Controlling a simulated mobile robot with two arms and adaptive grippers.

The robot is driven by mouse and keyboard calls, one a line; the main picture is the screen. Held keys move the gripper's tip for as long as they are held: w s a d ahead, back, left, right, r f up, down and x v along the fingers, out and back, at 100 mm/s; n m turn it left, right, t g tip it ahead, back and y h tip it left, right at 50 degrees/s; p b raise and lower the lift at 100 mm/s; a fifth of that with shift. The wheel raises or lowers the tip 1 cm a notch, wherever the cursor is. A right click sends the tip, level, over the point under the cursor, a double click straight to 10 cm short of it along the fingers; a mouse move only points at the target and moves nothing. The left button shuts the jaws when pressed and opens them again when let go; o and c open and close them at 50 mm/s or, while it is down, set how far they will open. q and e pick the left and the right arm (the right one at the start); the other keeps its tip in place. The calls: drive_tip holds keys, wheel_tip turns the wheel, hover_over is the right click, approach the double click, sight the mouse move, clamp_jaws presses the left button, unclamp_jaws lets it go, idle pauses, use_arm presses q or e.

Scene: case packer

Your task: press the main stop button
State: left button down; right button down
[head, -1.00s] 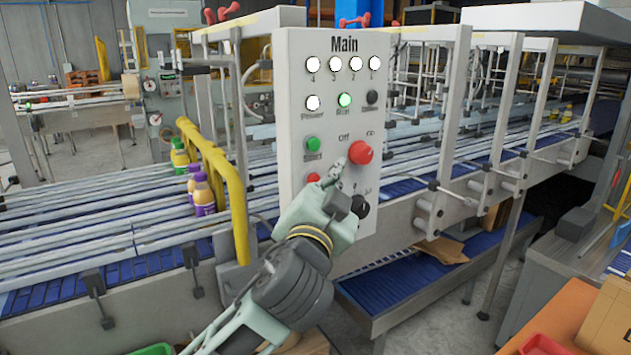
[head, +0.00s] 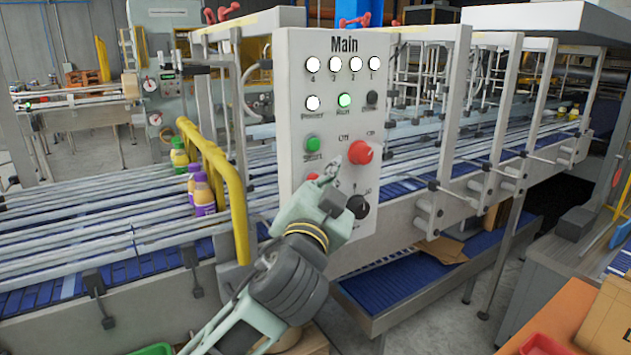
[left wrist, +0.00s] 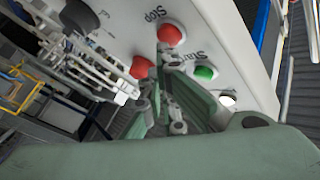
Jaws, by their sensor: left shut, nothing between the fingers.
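The white control panel (head: 292,110) marked "Main" stands in front of the conveyor. The red stop button (left wrist: 171,34), with a "Stop" label beside it, shows in the left wrist view; in the head view my gripper mostly hides it. The green start button (head: 312,143) is above it on the panel. My left gripper (head: 328,172) is shut and empty, in front of the panel's lower half. In the left wrist view its fingertips (left wrist: 163,55) appear just below the stop button in the picture; I cannot tell if they touch. My right gripper is not in view.
A larger red rotary switch (head: 360,152) sits close to the right of my fingers, with a black knob (head: 358,207) below it. A green run light (head: 345,100) is lit. A yellow guard rail (head: 225,185) and several bottles (head: 202,190) are left of the panel.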

use_arm(q)
drive_tip(key=shift+w+a, duration=0.3)
drive_tip(key=shift+w, duration=0.1)
idle(0.4)
drive_tip(key=shift+s+d, duration=0.1)
idle(0.3)
drive_tip(key=shift+s+d, duration=0.45)
drive_tip(key=shift+s, duration=0.2)
drive_tip(key=s+d, duration=0.1)
drive_tip(key=s, duration=0.1)
drive_tip(key=s+d, duration=0.2)
drive_tip(key=shift+f, duration=0.1)
idle(0.6)
